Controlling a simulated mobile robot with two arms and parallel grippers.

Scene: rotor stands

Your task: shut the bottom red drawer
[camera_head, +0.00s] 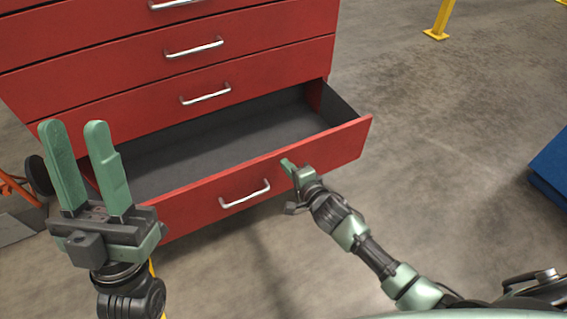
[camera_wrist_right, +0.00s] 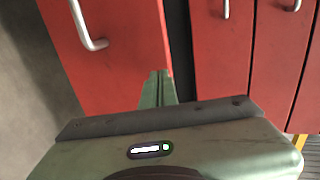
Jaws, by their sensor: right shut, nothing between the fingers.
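The bottom red drawer (camera_head: 322,147) stands pulled out from the red cabinet (camera_head: 110,118), and its grey inside looks empty. A silver handle (camera_head: 245,194) is on its front. My right gripper (camera_head: 287,164) is shut and empty, with its fingertips at the drawer front, right of the handle. In the right wrist view the shut fingers (camera_wrist_right: 158,80) point at the red front (camera_wrist_right: 118,50); I cannot tell whether they touch it. My left gripper (camera_head: 82,140) is open and empty, with its fingers up, at the left in front of the cabinet.
The drawers above (camera_head: 250,60) are shut. A blue object (camera_head: 550,165) stands at the right edge, and a yellow post (camera_head: 440,20) at the back. An orange item with a black wheel (camera_head: 38,176) is at the left. The concrete floor right of the drawer is clear.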

